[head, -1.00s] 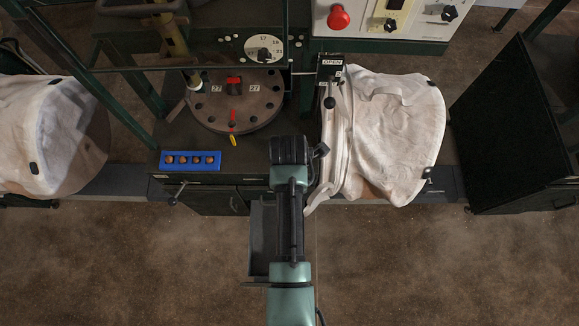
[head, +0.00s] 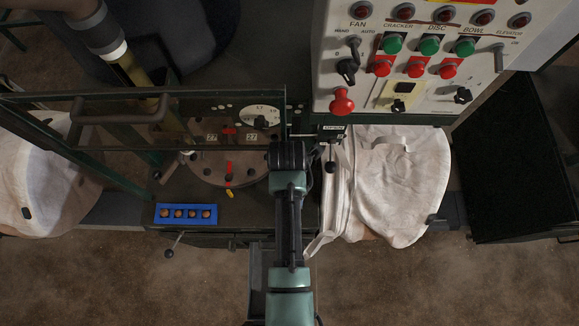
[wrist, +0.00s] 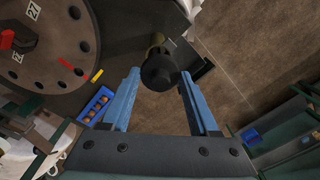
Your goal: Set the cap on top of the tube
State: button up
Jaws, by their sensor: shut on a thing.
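My gripper (head: 288,150) is at the middle of the head view, a dark block at the end of my green arm. In the wrist view its two blue fingers (wrist: 160,75) are around a dark round piece (wrist: 158,72), which I take to be the cap. A tan, brass-like part (wrist: 157,42) shows just beyond it; I cannot tell whether the two are joined. The arm hides this piece in the head view. A clear yellowish tube (head: 130,72) with a white ring stands at the upper left; I cannot tell if it is the task's tube.
A round disc with holes (head: 205,172) and a blue tray (head: 160,214) of small brown balls lie left of my gripper. A white bag (head: 400,190) hangs to the right. A control panel (head: 440,75) and a framed screen (head: 120,115) stand behind.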

jog(key=shift+w+f+b, duration=0.1)
jog(key=shift+f+b, duration=2.15)
jog(key=shift+f, duration=0.35)
jog(key=o, duration=1.4)
jog(key=shift+r+p, duration=0.1)
jog(key=shift+p, duration=0.25)
notch_tip(320, 180, up, 7)
jog(key=p, duration=0.7)
